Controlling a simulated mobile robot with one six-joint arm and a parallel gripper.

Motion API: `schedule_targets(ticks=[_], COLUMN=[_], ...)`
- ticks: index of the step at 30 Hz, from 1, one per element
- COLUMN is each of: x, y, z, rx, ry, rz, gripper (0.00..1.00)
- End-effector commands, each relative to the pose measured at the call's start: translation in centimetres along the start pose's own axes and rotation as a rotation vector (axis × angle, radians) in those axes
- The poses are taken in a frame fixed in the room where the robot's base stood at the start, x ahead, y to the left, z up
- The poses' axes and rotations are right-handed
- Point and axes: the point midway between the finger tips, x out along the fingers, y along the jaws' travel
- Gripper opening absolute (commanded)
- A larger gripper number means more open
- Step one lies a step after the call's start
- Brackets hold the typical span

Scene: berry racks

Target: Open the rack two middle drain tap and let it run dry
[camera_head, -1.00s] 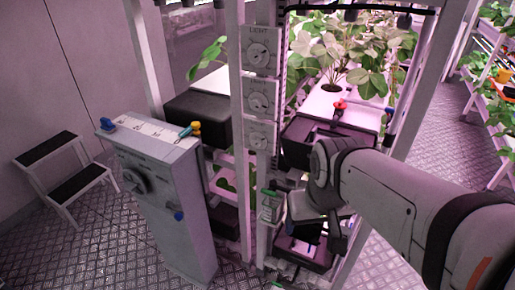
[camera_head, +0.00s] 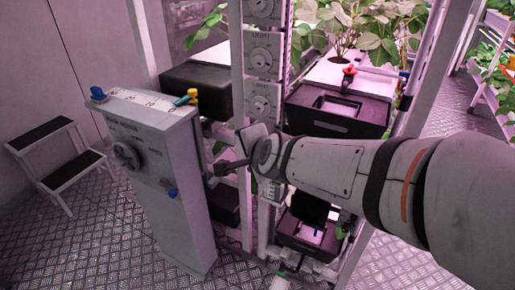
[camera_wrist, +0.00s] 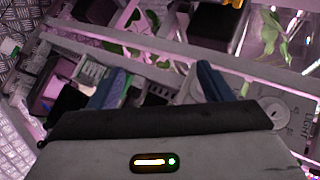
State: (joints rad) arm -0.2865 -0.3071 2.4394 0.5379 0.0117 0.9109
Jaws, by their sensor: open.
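The rack (camera_head: 236,60) stands at the centre of the head view, with black trays at several heights. A red tap (camera_head: 348,76) sits on the upper right tray (camera_head: 338,118). I cannot make out the middle drain tap for certain in either view. My gripper (camera_head: 224,162) is at the left end of my outstretched arm, by the rack's front post, at about mid height. In the wrist view my gripper (camera_wrist: 160,86) has its two blue-grey fingertips spread wide, with nothing held between them. Rack bars and dark parts lie beyond the fingers. My arm hides part of the rack.
A grey pedestal (camera_head: 160,180) with dial, blue knobs and yellow knob (camera_head: 192,96) stands left, close to my gripper. A step stool (camera_head: 60,165) is further left. LIGHT dials (camera_head: 261,55) line the post. A lower black tray (camera_head: 308,236) sits below my arm. Floor is clear at front left.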

Motion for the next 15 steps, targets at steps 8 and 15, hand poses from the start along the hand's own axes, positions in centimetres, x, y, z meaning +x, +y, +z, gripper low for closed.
schedule_targets(ticks=[8,15], x=[7.0,8.7], y=[1.9,6.9], z=[0.4,-0.4], rx=[0.856,1.476], ry=[0.157,0.267], rz=[-0.407,-0.797], gripper=[0.73,0.73])
